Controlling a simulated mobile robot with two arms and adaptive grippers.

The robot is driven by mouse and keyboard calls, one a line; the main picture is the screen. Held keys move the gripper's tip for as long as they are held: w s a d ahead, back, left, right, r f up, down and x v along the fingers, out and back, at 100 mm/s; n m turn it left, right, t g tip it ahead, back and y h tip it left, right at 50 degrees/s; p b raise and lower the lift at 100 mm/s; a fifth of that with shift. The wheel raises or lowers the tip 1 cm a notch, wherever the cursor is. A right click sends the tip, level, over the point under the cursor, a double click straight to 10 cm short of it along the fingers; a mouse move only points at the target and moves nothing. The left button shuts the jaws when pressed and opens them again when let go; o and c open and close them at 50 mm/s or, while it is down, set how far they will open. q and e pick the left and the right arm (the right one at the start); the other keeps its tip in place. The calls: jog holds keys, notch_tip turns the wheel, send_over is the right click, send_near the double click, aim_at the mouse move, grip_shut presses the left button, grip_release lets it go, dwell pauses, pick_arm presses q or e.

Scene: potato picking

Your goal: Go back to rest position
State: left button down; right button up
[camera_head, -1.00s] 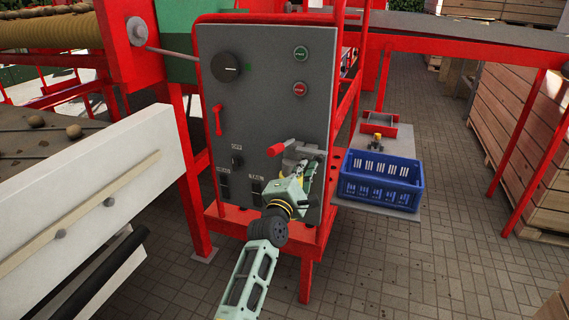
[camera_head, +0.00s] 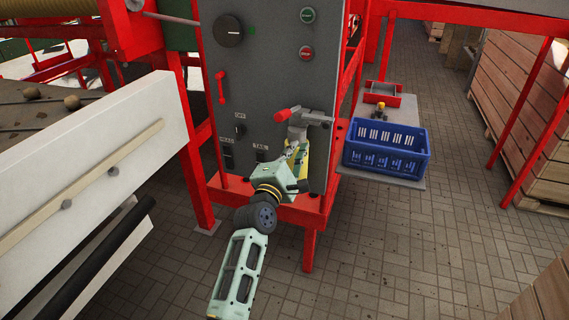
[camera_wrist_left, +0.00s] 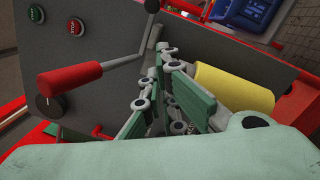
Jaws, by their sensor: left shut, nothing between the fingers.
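My left gripper (camera_head: 291,150) is in front of the lower right part of the grey control panel (camera_head: 262,85). It is shut and empty. In the left wrist view its fingers (camera_wrist_left: 160,95) are close together, beside a lever with a red handle (camera_wrist_left: 75,78). The lever also shows in the head view (camera_head: 284,115), just above the gripper. Whether the fingers touch the lever is hard to tell. My right gripper is not in view.
The panel also carries a red side handle (camera_head: 221,88), a dark knob (camera_head: 229,29) and green and red buttons. A blue crate (camera_head: 386,150) stands on a low platform to the right. A white conveyor wall (camera_head: 90,150) is at the left. Paved floor (camera_head: 400,255) is clear in front.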

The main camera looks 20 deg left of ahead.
pick_arm(q)
jog(key=s+d+f+m+g, duration=0.1)
jog(key=s+f+m+g, duration=0.25)
jog(key=s+f, duration=0.8)
jog(key=s+d+f+m+g, duration=0.1)
jog(key=s+f+m+g, duration=0.3)
jog(key=f, duration=1.5)
jog(key=s+f+m+g, duration=0.2)
jog(key=s+f+m, duration=0.5)
jog(key=f, duration=0.8)
jog(key=s+a+f+m+g, duration=0.1)
jog(key=s+f+m+g, duration=0.1)
jog(key=s+f, duration=0.75)
jog(key=s+a+f+m+g, duration=0.25)
jog(key=s+f, duration=0.35)
jog(key=s, duration=0.6)
jog(key=s+a+f+m+g, duration=0.2)
jog(key=s+m, duration=0.1)
jog(key=s, duration=0.7)
jog(key=s+a+f+m+g+y, duration=0.1)
jog(key=s+f+m+g, duration=0.1)
jog(key=s, duration=0.8)
jog(key=shift+s+a+f+m, duration=0.35)
jog(key=shift+f+m, duration=0.15)
jog(key=shift+f, duration=0.1)
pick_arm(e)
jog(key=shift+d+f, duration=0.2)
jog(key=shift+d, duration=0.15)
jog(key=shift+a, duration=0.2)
